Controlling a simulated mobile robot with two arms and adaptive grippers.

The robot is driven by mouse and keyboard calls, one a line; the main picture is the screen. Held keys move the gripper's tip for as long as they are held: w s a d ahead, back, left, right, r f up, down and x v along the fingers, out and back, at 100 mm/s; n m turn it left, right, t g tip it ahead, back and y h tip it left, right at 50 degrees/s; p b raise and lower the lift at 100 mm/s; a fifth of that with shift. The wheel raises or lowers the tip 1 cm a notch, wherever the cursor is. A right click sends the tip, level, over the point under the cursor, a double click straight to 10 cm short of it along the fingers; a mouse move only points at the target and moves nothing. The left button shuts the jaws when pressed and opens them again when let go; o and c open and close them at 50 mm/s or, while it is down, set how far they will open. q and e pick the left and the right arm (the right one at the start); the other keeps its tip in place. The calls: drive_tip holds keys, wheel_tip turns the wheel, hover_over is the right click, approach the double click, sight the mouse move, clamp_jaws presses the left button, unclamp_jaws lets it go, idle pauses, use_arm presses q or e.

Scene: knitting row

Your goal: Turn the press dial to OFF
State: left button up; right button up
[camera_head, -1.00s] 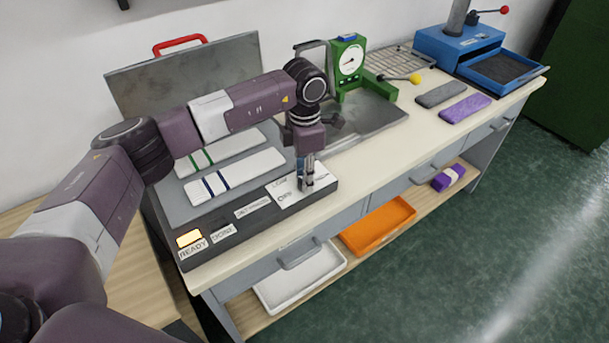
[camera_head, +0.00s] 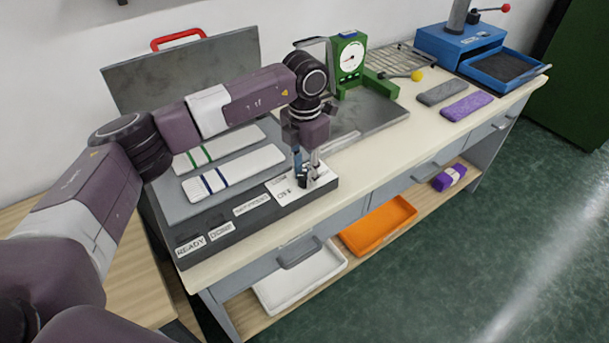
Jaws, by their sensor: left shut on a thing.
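The press (camera_head: 222,217) stands open at the left end of the bench, its lid (camera_head: 185,72) with a red handle raised against the wall. Its dark front panel carries white labels, among them READY (camera_head: 191,246) and DONE (camera_head: 221,231). The lamp above READY is unlit. My left gripper (camera_head: 305,180) points down at the right end of this panel, at the dial's white plate (camera_head: 284,193), and is shut on the dial. The dial itself (camera_head: 304,184) is small and mostly hidden by the fingers; its setting is not readable. My right gripper is not in view.
Two white striped strips (camera_head: 232,174) lie on the press bed. A green gauge (camera_head: 350,60) with a metal plate stands behind my gripper. Grey and purple strips (camera_head: 466,107) and a blue box (camera_head: 460,45) are farther right. Orange (camera_head: 378,226) and white trays sit on the shelf below.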

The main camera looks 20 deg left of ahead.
sight(304, 175)
use_arm(q)
drive_tip(key=n+b, duration=0.1)
drive_tip(key=n, duration=0.2)
drive_tip(key=shift+n, duration=0.4)
drive_tip(key=shift+r+n+b, duration=0.1)
drive_tip(key=shift+n+b, duration=0.2)
drive_tip(key=shift+n, duration=1.4)
drive_tip(key=shift+w, duration=0.1)
drive_tip(key=o, duration=1.2)
drive_tip(key=shift+c, duration=0.2)
wheel_tip(304, 175, up, 12)
